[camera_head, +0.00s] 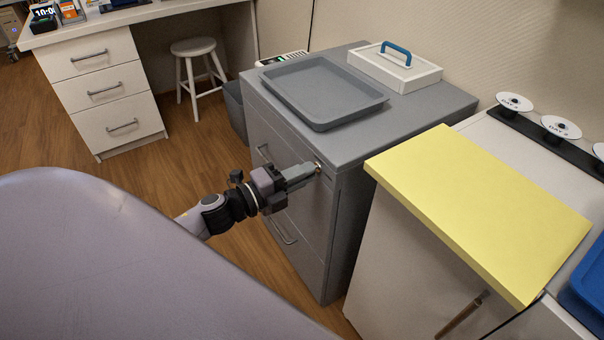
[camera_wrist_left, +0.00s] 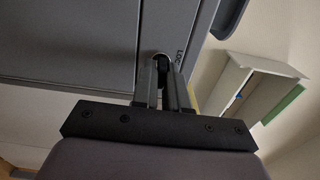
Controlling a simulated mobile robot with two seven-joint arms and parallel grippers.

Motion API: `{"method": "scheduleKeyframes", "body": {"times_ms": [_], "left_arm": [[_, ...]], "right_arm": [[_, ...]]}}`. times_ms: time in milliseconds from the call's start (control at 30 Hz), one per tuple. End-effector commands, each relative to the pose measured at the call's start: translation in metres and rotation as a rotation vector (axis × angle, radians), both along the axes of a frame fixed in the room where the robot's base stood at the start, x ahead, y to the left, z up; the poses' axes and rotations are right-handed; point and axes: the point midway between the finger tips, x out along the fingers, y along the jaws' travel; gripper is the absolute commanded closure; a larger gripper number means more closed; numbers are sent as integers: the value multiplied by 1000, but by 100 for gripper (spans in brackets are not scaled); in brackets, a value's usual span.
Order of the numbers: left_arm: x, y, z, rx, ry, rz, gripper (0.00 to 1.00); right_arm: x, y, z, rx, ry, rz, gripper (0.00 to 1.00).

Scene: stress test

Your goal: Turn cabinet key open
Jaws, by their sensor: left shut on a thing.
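The grey cabinet (camera_head: 318,240) stands in the middle of the head view with its drawer handles facing left. My left gripper (camera_head: 314,170) reaches the top right corner of the cabinet's front, at the lock. It is shut on the key (camera_wrist_left: 162,62), which sits at the round lock; the fingers hide most of it. The lock (camera_head: 318,166) shows as a small bright ring at the fingertips. In the left wrist view, my left gripper (camera_wrist_left: 162,85) points at the lock, beside partly hidden lettering "LOC". How far the key is turned cannot be told. My right gripper is not in view.
A grey tray (camera_head: 322,122) and a white box with a blue handle (camera_head: 394,68) stand on the cabinet top. A yellow board (camera_head: 480,205) lies on the white unit at right. A white stool (camera_head: 193,50) and white drawers (camera_head: 108,90) stand at back left. Wooden floor is free between.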

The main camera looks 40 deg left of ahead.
Motion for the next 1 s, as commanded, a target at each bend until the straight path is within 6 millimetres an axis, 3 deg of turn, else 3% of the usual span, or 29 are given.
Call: {"method": "scheduleKeyframes", "body": {"times_ms": [333, 367, 400, 433, 767, 1000], "left_arm": [[0, 0, 0, 1, -1, -1, 100], [0, 0, 0, 1, -1, -1, 80], [0, 0, 0, 1, -1, -1, 67], [0, 0, 0, 1, -1, -1, 66], [-2, 1, 0, 0, 1, 0, 66], [-24, 10, -1, 2, 1, 0, 66]], "right_arm": [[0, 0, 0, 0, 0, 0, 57], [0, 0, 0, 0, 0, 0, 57], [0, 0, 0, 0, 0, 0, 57], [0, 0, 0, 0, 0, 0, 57], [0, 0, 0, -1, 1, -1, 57], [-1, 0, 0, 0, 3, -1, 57]]}}
